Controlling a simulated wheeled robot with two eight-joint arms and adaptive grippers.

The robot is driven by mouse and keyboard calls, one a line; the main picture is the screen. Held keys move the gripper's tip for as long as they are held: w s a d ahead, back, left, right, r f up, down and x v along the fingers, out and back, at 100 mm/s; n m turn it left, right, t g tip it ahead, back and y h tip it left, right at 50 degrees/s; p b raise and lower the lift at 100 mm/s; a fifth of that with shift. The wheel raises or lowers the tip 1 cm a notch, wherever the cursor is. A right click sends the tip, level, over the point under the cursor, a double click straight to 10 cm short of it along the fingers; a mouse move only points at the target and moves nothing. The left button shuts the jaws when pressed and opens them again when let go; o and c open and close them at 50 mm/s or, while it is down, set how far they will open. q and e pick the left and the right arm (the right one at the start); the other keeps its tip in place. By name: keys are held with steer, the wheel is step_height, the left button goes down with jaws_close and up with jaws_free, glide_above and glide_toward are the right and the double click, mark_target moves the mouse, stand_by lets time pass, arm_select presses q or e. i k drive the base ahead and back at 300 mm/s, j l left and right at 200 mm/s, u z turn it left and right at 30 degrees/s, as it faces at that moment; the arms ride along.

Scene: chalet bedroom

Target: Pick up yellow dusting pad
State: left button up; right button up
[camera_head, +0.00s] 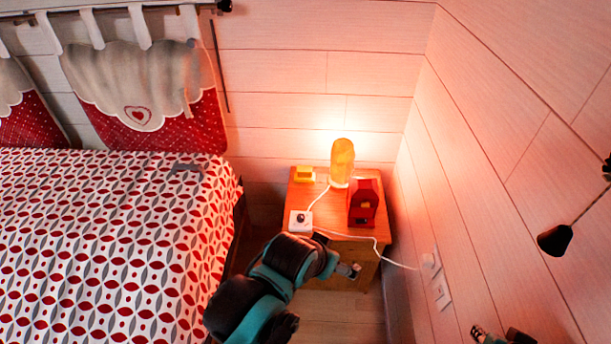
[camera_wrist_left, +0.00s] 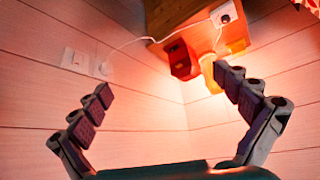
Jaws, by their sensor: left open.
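The yellow dusting pad (camera_head: 305,174) appears to be the small yellow block on the back left of the wooden nightstand (camera_head: 350,230). It is left of the glowing lamp (camera_head: 342,163).
A red house-shaped object (camera_head: 364,205) and a white box with a black knob (camera_head: 300,220) stand on the nightstand. A white cable runs to the wall outlet (camera_head: 430,264). The patterned bed (camera_head: 110,250) is left; a wall closes the right side.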

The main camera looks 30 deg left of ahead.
mark_target(304, 174)
steer(key=k, duration=0.45)
steer(key=i+j+u, duration=0.3)
steer(key=i, duration=0.25)
steer(key=i+j+u, duration=0.35)
steer(key=i, duration=0.2)
steer(key=i+u, duration=0.3)
steer(key=i, duration=0.25)
